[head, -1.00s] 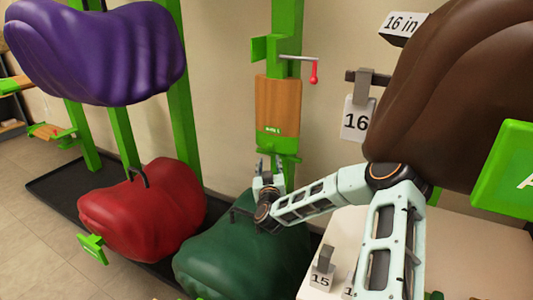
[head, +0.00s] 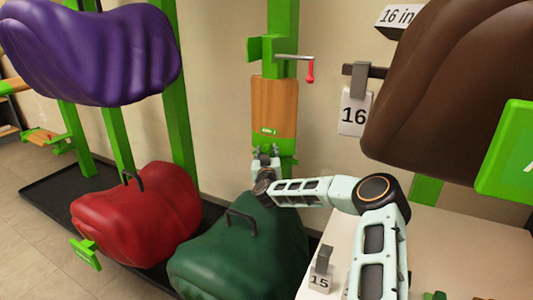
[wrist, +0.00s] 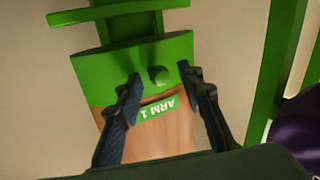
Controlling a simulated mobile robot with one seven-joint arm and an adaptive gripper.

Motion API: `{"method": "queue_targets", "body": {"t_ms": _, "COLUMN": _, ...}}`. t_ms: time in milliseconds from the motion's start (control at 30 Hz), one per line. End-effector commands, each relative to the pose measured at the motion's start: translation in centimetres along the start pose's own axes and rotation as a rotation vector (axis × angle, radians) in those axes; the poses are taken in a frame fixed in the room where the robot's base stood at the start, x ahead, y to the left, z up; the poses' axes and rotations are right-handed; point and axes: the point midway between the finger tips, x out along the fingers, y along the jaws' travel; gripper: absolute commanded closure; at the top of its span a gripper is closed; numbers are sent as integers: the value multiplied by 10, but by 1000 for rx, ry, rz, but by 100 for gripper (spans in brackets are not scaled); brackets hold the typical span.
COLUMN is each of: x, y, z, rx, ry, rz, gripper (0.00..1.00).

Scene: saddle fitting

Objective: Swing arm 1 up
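Arm 1 is a wooden board with a green end (head: 274,105), hanging flat against a green post in the middle of the head view. Its ARM 1 label (wrist: 157,109) and a round green knob (wrist: 158,75) on its green end show in the wrist view. My gripper (head: 266,150) is at the lower end of arm 1. In the wrist view its two dark fingers (wrist: 160,78) are spread apart, one on each side of the knob and label, with nothing held between them. I cannot tell whether a finger touches the board.
A crank with a red handle (head: 310,70) juts out above arm 1. A green saddle (head: 245,255) lies below my gripper, a red one (head: 140,220) to its left. A purple saddle (head: 90,50) is upper left; a brown one (head: 450,90) is close on the right.

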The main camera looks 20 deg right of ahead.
Motion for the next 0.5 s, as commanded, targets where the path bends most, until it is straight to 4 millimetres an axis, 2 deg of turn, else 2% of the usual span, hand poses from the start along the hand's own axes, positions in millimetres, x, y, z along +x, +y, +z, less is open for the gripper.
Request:
{"method": "queue_targets", "body": {"t_ms": 333, "x": 2, "y": 0, "z": 0, "rx": 1, "ry": 0, "rz": 0, "gripper": 66}}
{"method": "queue_targets", "body": {"t_ms": 500, "x": 2, "y": 0, "z": 0, "rx": 0, "ry": 0, "rz": 0, "gripper": 85}}
